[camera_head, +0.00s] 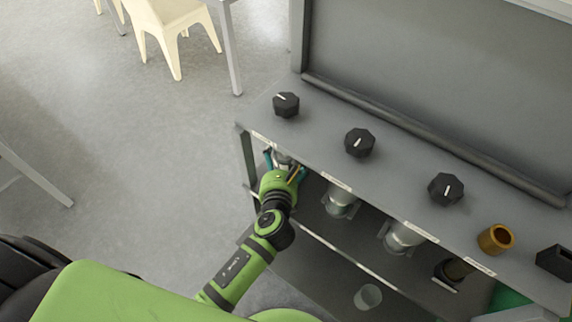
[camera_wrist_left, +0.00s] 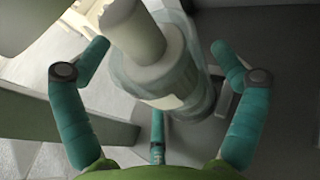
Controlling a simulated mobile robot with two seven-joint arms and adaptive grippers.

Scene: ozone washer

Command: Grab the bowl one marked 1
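A pale grey-white cylindrical vessel with a clear, bluish sleeve fills the middle of the left wrist view (camera_wrist_left: 170,75); in the head view its top (camera_head: 282,157) shows just below the counter's left end. I cannot read a 1 on it, and no plain bowl is clear. My left gripper (camera_wrist_left: 160,48) has its teal fingers spread on both sides of this vessel, with visible gaps. In the head view my left gripper (camera_head: 284,166) reaches under the counter edge and partly hides the vessel. My right gripper is not in view.
The grey counter (camera_head: 320,120) carries several black knobs (camera_head: 359,142) and a brown ring (camera_head: 496,239). Its front edge has small unreadable labels. Below are other vessels (camera_head: 341,200), (camera_head: 402,237) and a clear cup (camera_head: 368,297). Open floor (camera_head: 130,150) lies left.

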